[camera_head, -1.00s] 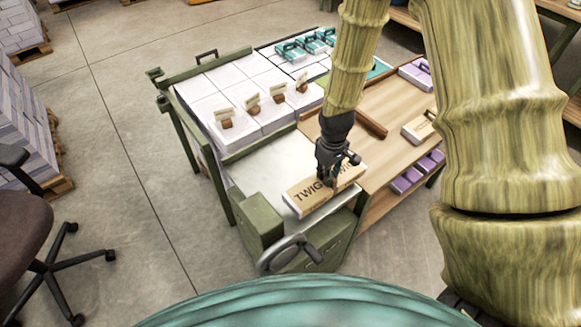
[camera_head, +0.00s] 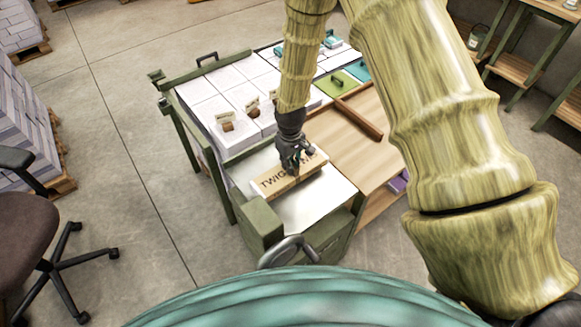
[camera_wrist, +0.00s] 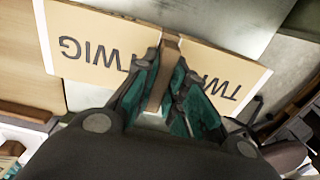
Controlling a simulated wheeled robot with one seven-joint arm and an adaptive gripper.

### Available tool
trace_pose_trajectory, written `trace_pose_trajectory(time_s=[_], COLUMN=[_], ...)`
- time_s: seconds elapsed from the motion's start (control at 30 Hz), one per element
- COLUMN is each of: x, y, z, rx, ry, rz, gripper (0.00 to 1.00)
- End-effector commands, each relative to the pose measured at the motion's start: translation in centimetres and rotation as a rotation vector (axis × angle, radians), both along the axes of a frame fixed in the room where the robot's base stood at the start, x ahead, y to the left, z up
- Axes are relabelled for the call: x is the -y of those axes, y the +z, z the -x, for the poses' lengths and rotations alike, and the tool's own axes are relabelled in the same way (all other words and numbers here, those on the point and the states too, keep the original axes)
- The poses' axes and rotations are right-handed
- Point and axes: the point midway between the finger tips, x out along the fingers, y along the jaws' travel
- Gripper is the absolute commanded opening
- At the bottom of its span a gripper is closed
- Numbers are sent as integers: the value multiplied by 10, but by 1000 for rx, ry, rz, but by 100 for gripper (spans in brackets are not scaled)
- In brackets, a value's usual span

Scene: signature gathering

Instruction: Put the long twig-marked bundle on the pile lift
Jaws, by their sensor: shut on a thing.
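The long bundle (camera_head: 270,184) is tan with "TWIG" lettering. In the head view it is over the pale metal plate of the pile lift (camera_head: 318,208), at the near end of the green-framed bench. My gripper (camera_head: 292,166) is shut on a raised tan strip across the bundle's middle. The wrist view also shows the bundle (camera_wrist: 85,45), with the gripper (camera_wrist: 165,95) closed around the strip (camera_wrist: 166,70). I cannot tell whether the bundle touches the plate.
White stacks (camera_head: 205,95) with small tags stand behind the plate. A wooden table (camera_head: 350,140) with a brown bar (camera_head: 358,118) adjoins on the right. A green box (camera_head: 262,222) and a curved grey handle (camera_head: 288,250) are at the near edge. An office chair (camera_head: 30,220) stands left.

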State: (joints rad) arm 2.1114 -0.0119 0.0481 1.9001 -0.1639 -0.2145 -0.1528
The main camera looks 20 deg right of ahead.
Motion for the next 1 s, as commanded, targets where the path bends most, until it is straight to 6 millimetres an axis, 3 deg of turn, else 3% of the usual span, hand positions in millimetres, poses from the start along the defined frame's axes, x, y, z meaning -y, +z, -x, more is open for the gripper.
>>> trace_pose_trajectory(time_s=[0.3, 0.67, 0.7, 0.8, 1.0], x=[0, 0, 0, 0, 0], y=[-24, -29, -29, -28, -28], z=[0, 0, 0, 0, 0], rx=[1, 1, 0, 0, 0], ry=[0, 0, 0, 0, 0], rz=[1, 0, 0, 0, 0], gripper=[0, 0, 15, 33, 35])
